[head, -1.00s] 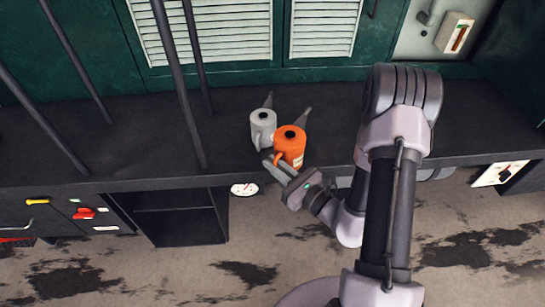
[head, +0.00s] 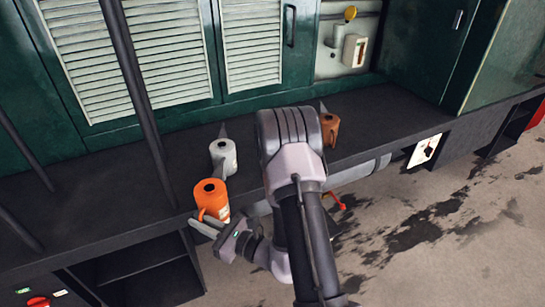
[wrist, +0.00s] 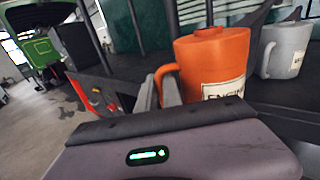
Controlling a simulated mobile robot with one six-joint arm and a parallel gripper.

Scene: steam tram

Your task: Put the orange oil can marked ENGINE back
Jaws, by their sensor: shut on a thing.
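The orange oil can (head: 211,201) is at the front edge of the dark running board in the head view, upright or nearly so. The wrist view shows the orange can (wrist: 213,58) large, with a pale label reading ENGINE, partly cut off by my gripper body. My gripper (head: 207,221) is shut on the can's handle, on its lower left side. The gripper fingers (wrist: 160,95) also show in the wrist view at the handle. I cannot tell whether the can's base touches the board.
A grey can (head: 223,160) stands on the running board (head: 70,190) just behind the orange one. A brown can (head: 330,131) stands farther right, beyond my arm. Dark upright poles (head: 137,90) rise at the left. The board is clear at the right.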

